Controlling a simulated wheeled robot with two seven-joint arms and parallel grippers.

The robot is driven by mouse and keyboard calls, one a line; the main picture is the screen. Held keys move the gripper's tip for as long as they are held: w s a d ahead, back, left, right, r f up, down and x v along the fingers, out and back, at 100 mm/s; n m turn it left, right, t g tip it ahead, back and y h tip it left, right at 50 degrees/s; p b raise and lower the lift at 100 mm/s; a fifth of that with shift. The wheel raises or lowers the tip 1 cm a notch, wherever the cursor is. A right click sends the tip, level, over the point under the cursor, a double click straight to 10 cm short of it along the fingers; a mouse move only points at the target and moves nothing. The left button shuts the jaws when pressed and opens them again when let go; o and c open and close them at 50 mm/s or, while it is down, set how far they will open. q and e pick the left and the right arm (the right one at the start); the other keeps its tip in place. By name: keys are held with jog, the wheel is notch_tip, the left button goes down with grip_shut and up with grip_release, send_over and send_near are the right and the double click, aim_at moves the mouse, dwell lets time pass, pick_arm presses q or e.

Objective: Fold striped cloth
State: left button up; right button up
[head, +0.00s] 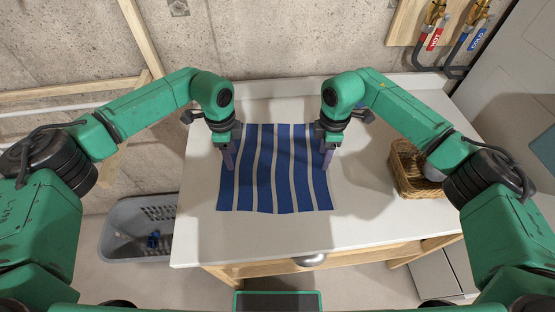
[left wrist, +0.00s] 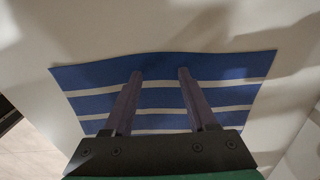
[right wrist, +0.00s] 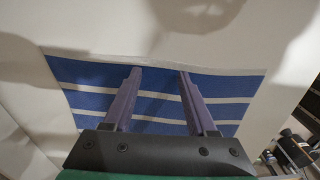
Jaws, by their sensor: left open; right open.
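The blue cloth with white stripes (head: 275,180) lies flat and spread out on the white tabletop (head: 245,240). Its stripes run from back to front in the head view. My left gripper (head: 228,165) is open over the cloth's left edge. In the left wrist view its two fingers (left wrist: 160,75) stand apart over the cloth (left wrist: 160,95) with nothing between them but cloth below. My right gripper (head: 326,165) is open over the cloth's right edge. In the right wrist view its fingers (right wrist: 158,72) are also apart above the cloth (right wrist: 230,85). Whether the fingertips touch the cloth I cannot tell.
A wicker basket (head: 408,170) stands on the table to the right of the cloth. A grey plastic basket (head: 135,245) is on the floor at the left. Pipes with red and blue tags (head: 435,38) are on the back wall. The table front is clear.

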pick_arm(q)
jog(key=shift+s+f, duration=0.15)
jog(key=shift+f, duration=0.05)
pick_arm(e)
jog(key=shift+s+f, duration=0.15)
jog(key=shift+f, duration=0.05)
pick_arm(q)
grip_shut()
pick_arm(e)
grip_shut()
jog(key=shift+r, duration=0.1)
